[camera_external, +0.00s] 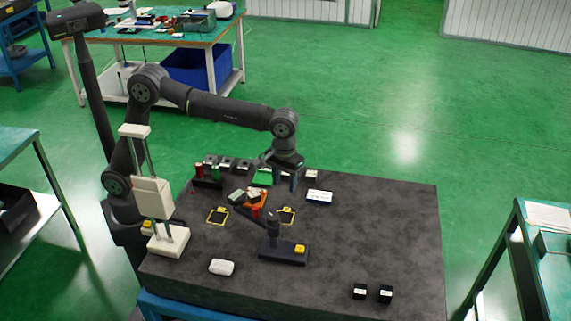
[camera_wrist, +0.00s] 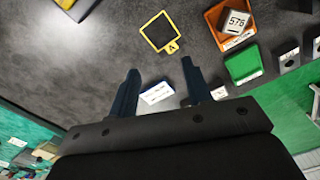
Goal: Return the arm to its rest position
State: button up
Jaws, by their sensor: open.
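My arm reaches from its base at the left over the dark table (camera_external: 390,230) in the external view. My gripper (camera_external: 291,181) points down above the back part of the table. In the wrist view its two dark blue fingers (camera_wrist: 158,70) are spread apart, with nothing held between them. A white label (camera_wrist: 157,93) shows beyond the gap, on or near the table surface. How high the fingertips are above the table is hard to tell.
An orange tray (camera_wrist: 213,17) holds a block marked 576 (camera_wrist: 236,21), close to a green tray (camera_wrist: 243,65). A yellow-framed square (camera_wrist: 160,31) is marked A. A white press-like stand (camera_external: 152,198) and a dark stand (camera_external: 283,254) rise from the table. The right side is mostly clear.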

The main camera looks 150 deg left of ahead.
aim_at(284, 218)
notch_tip(284, 218, down, 13)
jog(key=shift+r, duration=0.15)
dwell(0.4)
notch_tip(284, 218, up, 17)
jog(key=s, duration=0.2)
jog(key=shift+d+f+m, duration=0.2)
jog(key=shift+m, duration=0.2)
dwell(0.5)
